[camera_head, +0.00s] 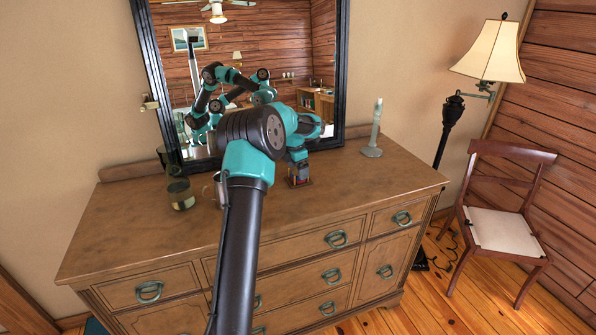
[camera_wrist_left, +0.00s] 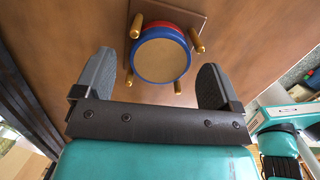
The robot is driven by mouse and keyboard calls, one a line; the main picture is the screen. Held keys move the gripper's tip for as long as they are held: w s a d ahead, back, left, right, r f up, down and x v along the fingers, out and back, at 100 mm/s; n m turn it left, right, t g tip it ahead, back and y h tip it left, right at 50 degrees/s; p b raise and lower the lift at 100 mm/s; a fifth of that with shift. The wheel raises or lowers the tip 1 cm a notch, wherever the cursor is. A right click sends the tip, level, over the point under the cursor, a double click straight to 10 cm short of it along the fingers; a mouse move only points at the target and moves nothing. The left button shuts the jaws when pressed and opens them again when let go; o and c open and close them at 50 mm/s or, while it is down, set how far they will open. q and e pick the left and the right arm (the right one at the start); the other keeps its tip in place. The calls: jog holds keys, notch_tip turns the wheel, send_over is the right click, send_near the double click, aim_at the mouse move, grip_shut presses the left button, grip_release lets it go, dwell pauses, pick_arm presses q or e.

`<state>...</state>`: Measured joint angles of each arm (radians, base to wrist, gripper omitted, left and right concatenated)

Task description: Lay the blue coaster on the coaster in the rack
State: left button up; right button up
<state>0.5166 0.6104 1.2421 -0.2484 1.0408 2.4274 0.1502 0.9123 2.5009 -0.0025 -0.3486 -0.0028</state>
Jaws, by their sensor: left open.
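The blue coaster (camera_wrist_left: 160,60), with a tan face and blue rim, lies in the rack in the left wrist view. A red-rimmed coaster (camera_wrist_left: 170,26) shows just behind its edge, apparently under it. The rack (camera_wrist_left: 196,20) is a brown base with several gold pegs around the coasters. In the head view the rack (camera_head: 299,183) stands on the dresser, small and partly covered. My left gripper (camera_wrist_left: 155,78) is open, its two fingers apart with nothing between them, facing the rack; in the head view the gripper (camera_head: 298,160) is just above it. My right gripper is not in view.
The wooden dresser (camera_head: 360,190) has a dark-framed mirror (camera_head: 343,60) behind it. A glass (camera_head: 180,195) and a partly hidden metal mug (camera_head: 217,188) stand left of my arm. A pale candlestick (camera_head: 373,140) stands right of the rack. The dresser's right front is clear.

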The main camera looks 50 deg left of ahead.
aim_at(295, 173)
pick_arm(q)
notch_tip(295, 173, up, 11)
jog(key=s, duration=0.1)
jog(key=shift+s+a, duration=0.15)
dwell(0.7)
